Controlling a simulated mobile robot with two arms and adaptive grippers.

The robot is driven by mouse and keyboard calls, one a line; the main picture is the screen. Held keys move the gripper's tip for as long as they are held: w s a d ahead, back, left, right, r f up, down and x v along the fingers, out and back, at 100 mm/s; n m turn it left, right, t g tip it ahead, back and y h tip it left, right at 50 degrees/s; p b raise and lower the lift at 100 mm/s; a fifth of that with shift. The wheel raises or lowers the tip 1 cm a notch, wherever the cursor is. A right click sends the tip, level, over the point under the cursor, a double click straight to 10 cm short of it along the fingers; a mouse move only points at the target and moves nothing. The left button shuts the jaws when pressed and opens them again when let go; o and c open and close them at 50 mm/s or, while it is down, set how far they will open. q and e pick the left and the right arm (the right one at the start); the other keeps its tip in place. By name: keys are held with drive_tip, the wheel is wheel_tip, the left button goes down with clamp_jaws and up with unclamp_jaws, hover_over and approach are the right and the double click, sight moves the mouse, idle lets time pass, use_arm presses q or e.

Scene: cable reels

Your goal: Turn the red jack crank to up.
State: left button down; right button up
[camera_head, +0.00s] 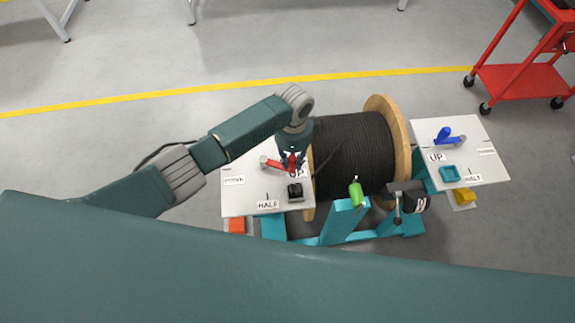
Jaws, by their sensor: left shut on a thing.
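The red jack crank (275,164) is on the left white plate (240,203). Its grey round end is at the left, and its red arm reaches right to an upright red handle. My left gripper (292,161) comes down from above and is shut on that handle, hiding part of it. The UP label (297,174) is just below the handle and partly covered. The HALF label (268,204) is at the plate's front edge, and another label (233,180) is at its left edge, too small to read surely. My right gripper is not in view.
A black cable reel (355,150) with wooden flanges stands right of the left plate. A black block (295,191) sits near the handle. A right white plate (480,160) carries a blue crank (449,139). A red cart (520,75) stands at upper right.

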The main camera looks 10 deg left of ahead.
use_arm(q)
drive_tip(key=shift+w+a+r+n+b, duration=0.1)
drive_tip(key=shift+w+n+b, duration=0.7)
drive_tip(key=shift+w+n, duration=1.85)
drive_tip(key=c, duration=1.4)
unclamp_jaws()
drive_tip(key=shift+s, duration=0.1)
drive_tip(key=shift+c, duration=0.2)
wheel_tip(320, 180, up, 12)
drive_tip(key=shift+s, duration=0.1)
